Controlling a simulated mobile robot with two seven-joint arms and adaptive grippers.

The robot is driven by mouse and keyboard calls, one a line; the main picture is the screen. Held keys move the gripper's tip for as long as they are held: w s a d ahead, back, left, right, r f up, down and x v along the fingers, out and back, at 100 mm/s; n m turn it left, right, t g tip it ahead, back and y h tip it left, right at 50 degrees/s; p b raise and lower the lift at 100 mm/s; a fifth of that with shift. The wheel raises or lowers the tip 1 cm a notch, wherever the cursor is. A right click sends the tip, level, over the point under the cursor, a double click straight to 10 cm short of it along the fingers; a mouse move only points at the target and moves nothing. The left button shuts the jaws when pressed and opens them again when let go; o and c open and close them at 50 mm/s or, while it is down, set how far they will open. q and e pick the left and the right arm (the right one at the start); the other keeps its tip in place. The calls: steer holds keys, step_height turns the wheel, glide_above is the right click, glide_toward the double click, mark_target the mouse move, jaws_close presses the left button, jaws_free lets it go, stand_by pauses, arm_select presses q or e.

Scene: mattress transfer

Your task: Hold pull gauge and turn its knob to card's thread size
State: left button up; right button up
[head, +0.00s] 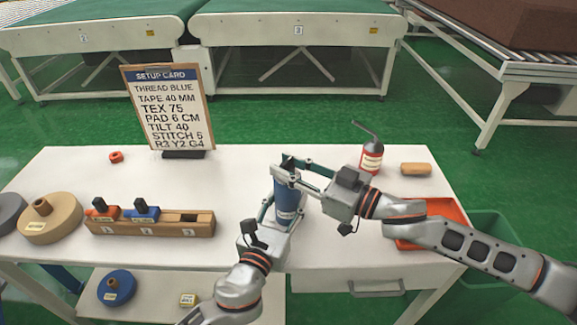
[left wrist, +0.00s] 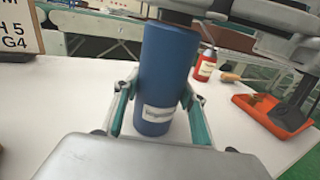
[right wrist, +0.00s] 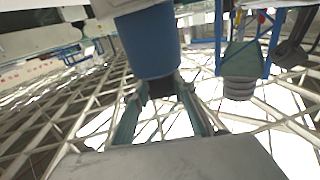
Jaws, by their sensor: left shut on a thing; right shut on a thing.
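The pull gauge is an upright blue cylinder (head: 287,203) with a pale label, at the middle of the white table; it fills the centre of the left wrist view (left wrist: 167,65). My left gripper (head: 283,214) is shut around its body from the front. My right gripper (head: 290,170) is shut at its top end, on a small dark knob (right wrist: 160,89) seen in the right wrist view. The knob's scale and setting cannot be read. The setup card (head: 168,107) stands at the back left and reads THREAD BLUE and TEX 75.
A wooden block (head: 150,229) with red and blue pieces and spools (head: 52,221) are at left. A red bottle (head: 371,157), a wooden piece (head: 415,169) and an orange tray (head: 440,206) are at right. The table is clear between card and bottle.

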steer(key=m+t+h, duration=0.3)
steer(key=t, duration=0.1)
steer(key=shift+s+a+r+m, duration=0.15)
steer(key=shift+s+a+m, duration=0.15)
steer(key=shift+w+d+m+t+h, duration=0.1)
steer(key=shift+w+m+t+h, duration=0.05)
steer(key=shift+m+t+h, duration=1.3)
steer(key=shift+g+h, duration=0.25)
steer(key=shift+h, duration=0.2)
steer(key=shift+w+d+h, duration=0.1)
steer(key=shift+d+h, duration=0.1)
steer(key=shift+h, duration=0.2)
steer(key=o, duration=1)
steer(key=shift+o, duration=0.2)
steer(key=shift+s+d+f, duration=0.2)
steer(key=shift+s, duration=0.2)
steer(key=v, duration=1.1)
